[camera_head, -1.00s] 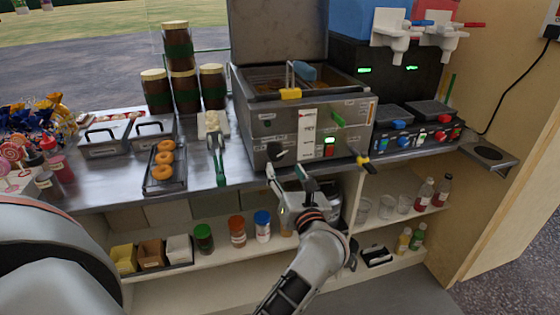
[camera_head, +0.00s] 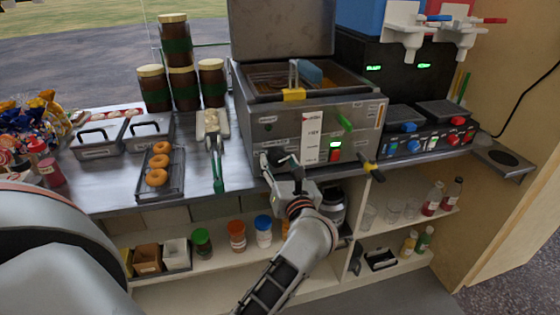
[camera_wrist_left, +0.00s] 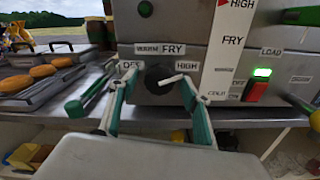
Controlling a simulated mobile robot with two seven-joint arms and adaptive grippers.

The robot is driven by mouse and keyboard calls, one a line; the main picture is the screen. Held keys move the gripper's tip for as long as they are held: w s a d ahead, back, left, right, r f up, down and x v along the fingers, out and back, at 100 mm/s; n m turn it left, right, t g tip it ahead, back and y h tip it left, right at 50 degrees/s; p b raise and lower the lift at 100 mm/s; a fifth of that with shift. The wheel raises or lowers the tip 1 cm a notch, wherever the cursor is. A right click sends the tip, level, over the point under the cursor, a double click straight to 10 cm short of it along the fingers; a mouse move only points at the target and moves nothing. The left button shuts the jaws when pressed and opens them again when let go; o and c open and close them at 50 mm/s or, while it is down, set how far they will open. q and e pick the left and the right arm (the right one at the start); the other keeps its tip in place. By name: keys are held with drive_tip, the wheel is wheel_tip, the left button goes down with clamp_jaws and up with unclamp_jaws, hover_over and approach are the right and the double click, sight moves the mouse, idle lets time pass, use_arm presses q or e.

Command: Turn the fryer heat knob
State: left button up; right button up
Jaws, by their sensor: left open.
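The fryer (camera_head: 350,112) is a grey metal box on the counter. Its heat knob (camera_wrist_left: 158,78) is round and black with a white pointer, on the front panel among the labels OFF, WARM, FRY and HIGH. The pointer aims right, towards the HIGH label. In the left wrist view, the open fingers (camera_wrist_left: 158,82) stand on either side of the knob. I cannot tell whether they touch it. My right gripper is not in view.
A green light and red switch (camera_wrist_left: 256,90) are right of the knob. A yellow-tipped black handle (camera_head: 371,168) sticks out at the fryer's lower right. Tongs (camera_head: 217,170) and a doughnut tray (camera_head: 173,187) lie left. A shelf with jars (camera_head: 237,236) is below.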

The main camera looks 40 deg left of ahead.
use_arm(q)
drive_tip(key=shift+s, duration=0.1)
drive_tip(key=shift+c, duration=1.4)
drive_tip(key=c, duration=0.8)
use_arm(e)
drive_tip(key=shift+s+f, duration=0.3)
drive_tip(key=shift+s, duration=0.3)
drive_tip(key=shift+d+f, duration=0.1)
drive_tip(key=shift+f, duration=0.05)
